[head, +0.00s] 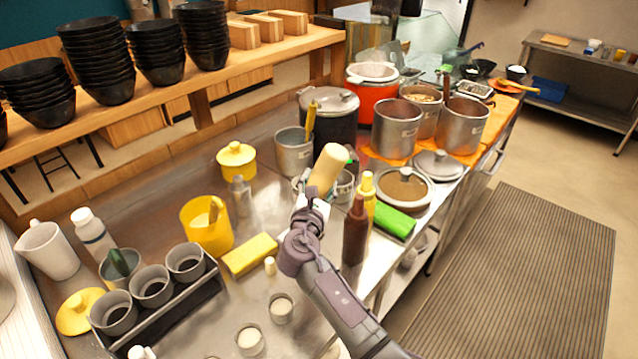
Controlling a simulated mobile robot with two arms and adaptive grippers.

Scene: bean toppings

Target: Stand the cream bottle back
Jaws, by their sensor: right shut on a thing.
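The cream bottle (329,166) is a pale cylinder at the middle of the head view, tilted with its upper end leaning right. My right gripper (315,195) is at its lower end, shut on it, and seems to hold it above the steel counter (325,262). The gripper and wrist hide the bottle's lower part, and the fingers are hard to make out. My left gripper is not in view.
A brown bottle (355,232) and a yellow bottle (367,195) stand close to the right of my arm. A yellow pitcher (206,228), a yellow block (250,254) and several small cups are to the left. Metal pots (396,128) stand behind.

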